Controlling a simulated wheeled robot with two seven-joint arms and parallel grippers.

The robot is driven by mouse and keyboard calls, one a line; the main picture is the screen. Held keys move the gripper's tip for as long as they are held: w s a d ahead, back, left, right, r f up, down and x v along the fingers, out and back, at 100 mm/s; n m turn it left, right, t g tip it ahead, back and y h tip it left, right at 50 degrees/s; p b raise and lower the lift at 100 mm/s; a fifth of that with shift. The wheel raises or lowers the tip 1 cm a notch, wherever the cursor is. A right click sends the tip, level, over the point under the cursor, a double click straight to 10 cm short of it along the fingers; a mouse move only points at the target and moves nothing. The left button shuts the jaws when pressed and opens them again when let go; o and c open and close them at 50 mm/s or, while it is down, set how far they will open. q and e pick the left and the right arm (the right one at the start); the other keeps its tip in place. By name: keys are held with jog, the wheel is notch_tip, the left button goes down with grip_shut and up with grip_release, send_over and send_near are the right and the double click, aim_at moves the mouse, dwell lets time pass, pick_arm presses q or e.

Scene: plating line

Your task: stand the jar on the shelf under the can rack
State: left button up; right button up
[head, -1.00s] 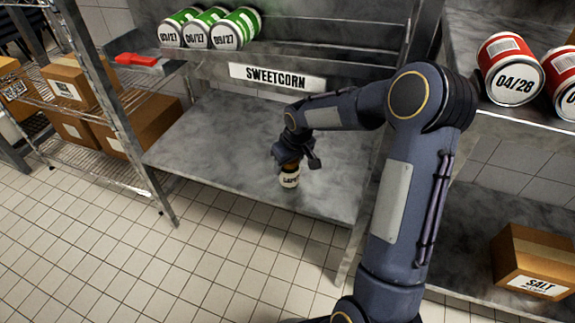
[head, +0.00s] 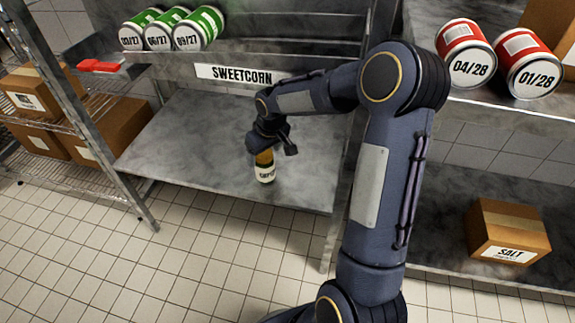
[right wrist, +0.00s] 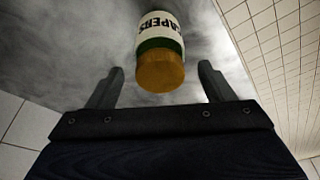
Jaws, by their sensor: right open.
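The jar (head: 264,172), with a golden lid and a white label, stands upright on the grey metal shelf (head: 205,150) under the can rack (head: 285,55). In the right wrist view the jar (right wrist: 160,50) shows its lid towards me and a label reading CAPERS. My right gripper (head: 271,146) is open just above the jar. In the wrist view its fingers (right wrist: 159,85) are spread on either side of the lid, with gaps showing on both sides. The jar's foot is hidden in the wrist view. My left gripper is not in view.
Green-labelled cans (head: 198,28) lie in the rack above a SWEETCORN sign (head: 240,75). A red-handled item (head: 98,66) lies at the rack's left end. A wire rack with boxes (head: 118,128) stands left. Red cans (head: 527,70) and a SALT box (head: 508,232) are right.

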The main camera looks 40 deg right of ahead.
jog(key=p+v, duration=0.1)
jog(key=v, duration=0.2)
jog(key=shift+r, duration=0.1)
jog(key=s+d+f+p, duration=0.1)
jog(key=s, duration=1)
jog(key=s+a+r+m+t+y, duration=0.1)
jog(key=s+a+r, duration=0.4)
jog(key=s, duration=0.3)
jog(key=s+a+r+m+t+y, duration=0.1)
jog(key=s+a+r+y, duration=0.1)
jog(key=s+a+r, duration=0.4)
jog(key=shift+s+a+r+m, duration=0.35)
jog(key=shift+s+a, duration=0.2)
jog(key=shift+s, duration=0.65)
